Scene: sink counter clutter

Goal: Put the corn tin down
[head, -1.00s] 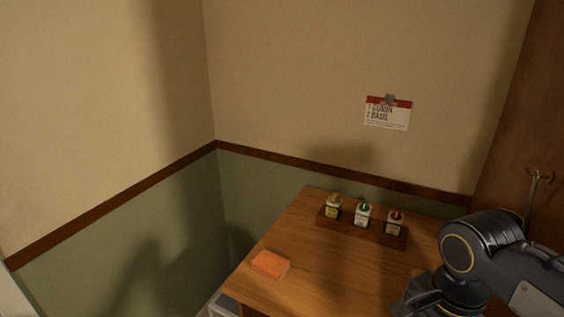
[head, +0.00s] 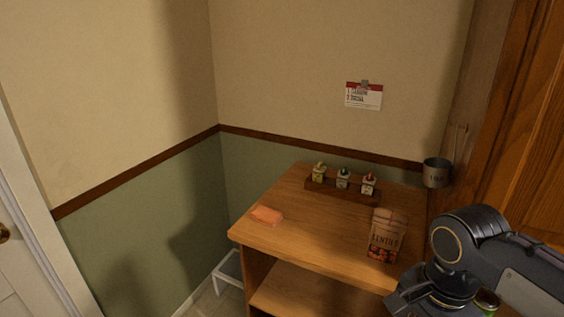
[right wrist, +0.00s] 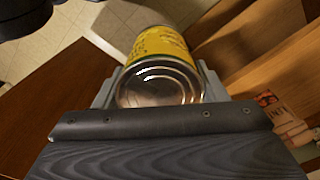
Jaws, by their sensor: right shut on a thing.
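The corn tin (right wrist: 160,45) has a yellow label and a bare metal end that faces the camera in the right wrist view. My right gripper (right wrist: 160,82) is shut on it, one finger on each side. The tin is held in the air, with a wooden surface and tiled floor behind it. In the head view my right arm comes in at the lower right, beside the wooden counter (head: 285,240), and mostly hides the gripper; I cannot tell the tin clearly there. My left gripper is not in view.
On the counter are an orange sponge (head: 267,215), a rack (head: 342,194) of small bottles and a lentils carton (head: 388,238). A metal cup (head: 436,172) hangs on the tall cabinet at right. A note (head: 364,96) is on the wall. The counter's middle is clear.

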